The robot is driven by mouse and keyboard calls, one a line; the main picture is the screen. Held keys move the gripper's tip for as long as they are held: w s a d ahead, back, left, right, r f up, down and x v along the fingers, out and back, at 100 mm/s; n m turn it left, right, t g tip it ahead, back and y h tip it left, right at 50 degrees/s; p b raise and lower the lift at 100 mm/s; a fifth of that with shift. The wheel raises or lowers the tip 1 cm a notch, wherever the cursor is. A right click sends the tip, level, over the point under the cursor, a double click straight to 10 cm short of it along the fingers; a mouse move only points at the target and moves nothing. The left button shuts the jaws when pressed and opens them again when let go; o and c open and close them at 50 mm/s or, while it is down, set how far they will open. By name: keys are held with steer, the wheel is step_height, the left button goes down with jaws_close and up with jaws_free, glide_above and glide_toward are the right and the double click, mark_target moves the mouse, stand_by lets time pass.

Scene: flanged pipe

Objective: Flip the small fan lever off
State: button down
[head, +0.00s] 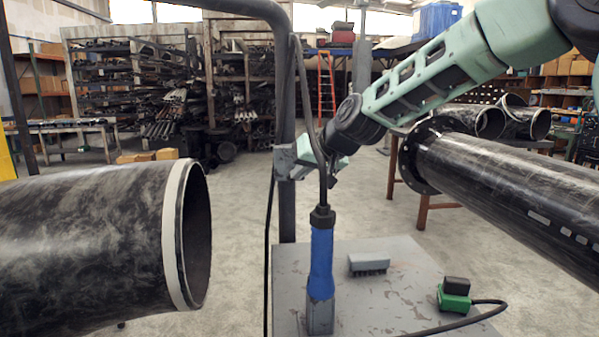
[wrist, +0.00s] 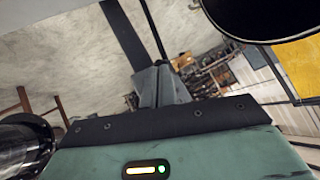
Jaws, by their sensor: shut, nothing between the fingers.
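I cannot make out the small fan lever in either view. A small grey box (head: 287,160) is fixed to the dark upright post (head: 287,210) in the head view. My gripper (head: 308,157) reaches down from the upper right and its end is right beside this box. I cannot tell whether they touch. In the wrist view, my grey fingers (wrist: 160,88) are shut and empty, pointing toward the dark post (wrist: 124,35). The fingers and the green hand hide whatever lies directly behind them.
A large black pipe (head: 90,240) lies at left, and a flanged pipe (head: 500,185) at right. A blue-handled corded tool (head: 321,262) stands on the metal tabletop (head: 385,310), with a brush (head: 368,264) and a green plug (head: 454,297). Cables hang near the post.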

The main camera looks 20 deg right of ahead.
steer(key=shift+r+p, duration=0.3)
steer(key=shift+r+p, duration=0.35)
steer(key=shift+r, duration=0.25)
